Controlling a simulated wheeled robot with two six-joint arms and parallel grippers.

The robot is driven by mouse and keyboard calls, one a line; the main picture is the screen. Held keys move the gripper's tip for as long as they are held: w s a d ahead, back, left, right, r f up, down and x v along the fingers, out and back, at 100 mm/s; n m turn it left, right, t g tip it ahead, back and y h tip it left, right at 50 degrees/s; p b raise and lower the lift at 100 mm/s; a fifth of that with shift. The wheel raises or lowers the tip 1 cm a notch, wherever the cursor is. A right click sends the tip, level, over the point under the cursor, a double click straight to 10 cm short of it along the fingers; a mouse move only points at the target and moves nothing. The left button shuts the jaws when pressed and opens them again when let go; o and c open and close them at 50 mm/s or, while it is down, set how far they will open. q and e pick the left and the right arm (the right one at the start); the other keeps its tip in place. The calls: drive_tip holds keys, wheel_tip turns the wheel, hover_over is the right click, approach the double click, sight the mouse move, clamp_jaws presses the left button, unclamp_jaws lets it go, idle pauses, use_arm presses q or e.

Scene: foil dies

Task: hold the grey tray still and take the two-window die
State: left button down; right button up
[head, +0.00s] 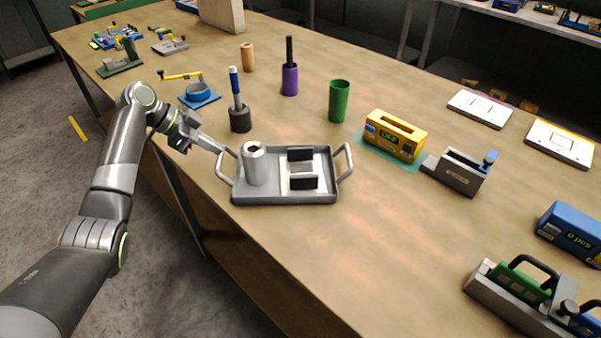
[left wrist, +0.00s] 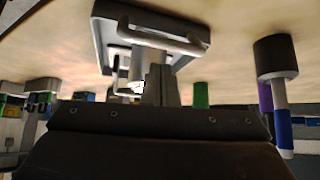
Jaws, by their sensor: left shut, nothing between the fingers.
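The grey tray (head: 262,200) lies flat on the workbench, with a raised handle at each end. It holds a grey metal cylinder (head: 255,167) and a pale block with dark upright plates (head: 301,155). My left gripper (head: 220,148) is shut and empty beside the tray's left handle (head: 224,168); I cannot tell whether it touches. In the left wrist view the gripper's fingers (left wrist: 162,85) point at the near handle (left wrist: 165,35), with the tray (left wrist: 112,10) behind it. I cannot make out a two-window die for certain. My right gripper is out of view.
A black-based blue tool (head: 240,118), a purple holder (head: 290,80) and a green cup (head: 339,101) stand behind the tray. A yellow device (head: 395,136) and a grey box (head: 456,173) are to its right. Two pale plates (head: 482,109) (head: 558,145) lie farther right. Bench in front is clear.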

use_arm(q)
drive_tip(key=shift+f+b, duration=0.45)
drive_tip(key=shift+f, duration=0.45)
drive_tip(key=shift+s+f, duration=0.2)
idle(1.2)
